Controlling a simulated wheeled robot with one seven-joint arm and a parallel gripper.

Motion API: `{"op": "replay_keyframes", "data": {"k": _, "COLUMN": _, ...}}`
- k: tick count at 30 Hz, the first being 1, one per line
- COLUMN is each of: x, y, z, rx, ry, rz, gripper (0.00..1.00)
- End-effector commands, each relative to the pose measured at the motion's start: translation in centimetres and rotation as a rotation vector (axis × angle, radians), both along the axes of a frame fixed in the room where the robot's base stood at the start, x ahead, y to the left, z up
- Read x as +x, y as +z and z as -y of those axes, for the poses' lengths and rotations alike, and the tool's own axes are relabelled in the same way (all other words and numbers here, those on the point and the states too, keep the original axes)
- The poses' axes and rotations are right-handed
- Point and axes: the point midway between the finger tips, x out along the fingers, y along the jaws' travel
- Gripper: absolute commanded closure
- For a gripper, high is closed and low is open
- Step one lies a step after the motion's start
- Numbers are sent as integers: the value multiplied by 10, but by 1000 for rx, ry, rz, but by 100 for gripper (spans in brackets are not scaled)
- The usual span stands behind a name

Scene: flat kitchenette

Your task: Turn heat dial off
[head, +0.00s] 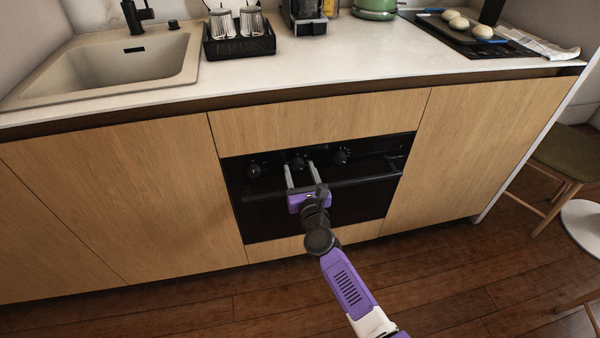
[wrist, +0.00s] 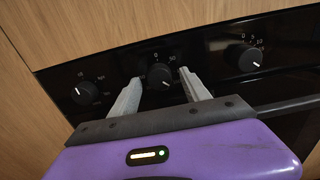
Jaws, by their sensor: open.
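The black oven front (head: 262,217) is set into the wooden cabinets and carries three dials in a row. The left dial (head: 254,170) also shows in the wrist view (wrist: 84,92). The middle dial (head: 299,163) shows in the wrist view (wrist: 161,75) with a pale pointer mark. The right dial (head: 341,156) also shows in the wrist view (wrist: 252,60).
A dark oven handle bar (head: 370,178) runs across the front below the dials, close to my gripper. Wooden cabinet doors (head: 130,190) flank the oven. A counter with a sink (head: 110,70) and a dish rack (head: 238,46) lies above. The floor in front is clear.

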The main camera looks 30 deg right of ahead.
Motion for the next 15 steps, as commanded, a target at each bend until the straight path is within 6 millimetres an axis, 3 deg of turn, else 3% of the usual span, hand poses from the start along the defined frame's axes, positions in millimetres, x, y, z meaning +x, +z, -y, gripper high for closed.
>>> {"op": "replay_keyframes", "data": {"k": 7, "x": 1, "y": 0, "z": 0, "rx": -1, "ry": 0, "rz": 0, "gripper": 45}}
{"op": "replay_keyframes", "data": {"k": 15, "x": 1, "y": 0, "z": 0, "rx": -1, "ry": 0, "rz": 0, "gripper": 96}}
